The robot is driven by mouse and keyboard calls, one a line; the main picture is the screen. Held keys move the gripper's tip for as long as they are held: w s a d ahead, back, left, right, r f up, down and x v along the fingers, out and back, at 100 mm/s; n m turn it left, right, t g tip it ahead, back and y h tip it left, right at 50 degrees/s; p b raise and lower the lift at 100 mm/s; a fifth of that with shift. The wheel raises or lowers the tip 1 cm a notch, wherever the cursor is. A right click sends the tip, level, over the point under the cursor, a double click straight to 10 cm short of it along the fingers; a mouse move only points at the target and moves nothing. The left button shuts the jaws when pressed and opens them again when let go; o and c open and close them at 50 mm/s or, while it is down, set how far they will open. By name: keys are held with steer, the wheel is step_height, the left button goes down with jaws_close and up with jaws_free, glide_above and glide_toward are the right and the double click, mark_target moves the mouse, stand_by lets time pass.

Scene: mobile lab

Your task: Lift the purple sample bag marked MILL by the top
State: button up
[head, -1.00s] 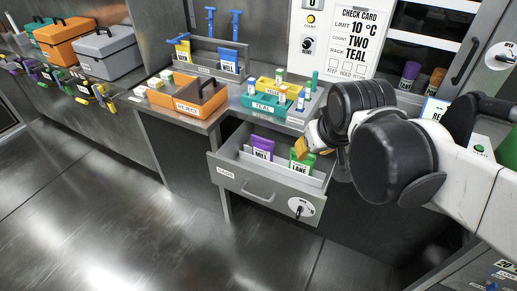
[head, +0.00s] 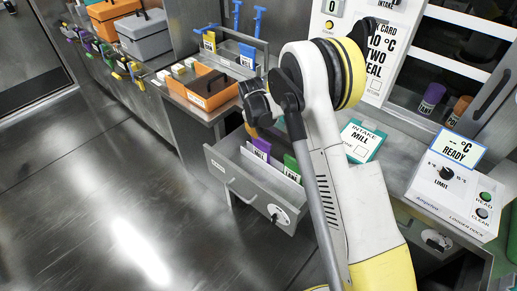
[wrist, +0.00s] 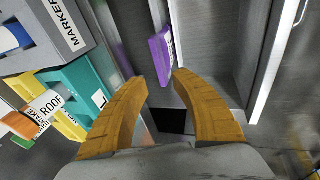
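The purple sample bag (head: 261,149) stands in the open drawer (head: 243,184). In the head view its label is small and partly unclear. In the wrist view the purple bag (wrist: 162,50) shows edge-on, beyond the gap between my fingertips, with no finger seen touching it. My gripper (wrist: 161,80) is open and empty, its two yellow-orange fingers spread apart. In the head view my wrist hangs above the back of the drawer, and the fingers are not clearly visible there. The green bag (head: 291,167) stands to the right of the purple one.
An orange box (head: 204,92) sits on the bench left of the drawer. In the wrist view a teal rack (wrist: 85,85) and a grey marker holder (wrist: 62,25) lie left of my fingers.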

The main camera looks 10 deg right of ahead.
mark_target(261, 140)
steer(key=b+x, duration=0.1)
steer(key=x, duration=0.2)
steer(key=b+x, duration=0.1)
steer(key=x, duration=0.2)
steer(key=shift+a, duration=0.2)
steer(key=b+x, duration=0.1)
steer(key=x, duration=0.2)
steer(key=b+x, duration=0.1)
steer(key=x, duration=0.1)
steer(key=shift+d+f+b, duration=0.3)
steer(key=shift+b, duration=0.1)
steer(key=shift+f+b, duration=0.2)
steer(key=shift+b, duration=0.1)
steer(key=shift+c, duration=0.4)
jaws_close()
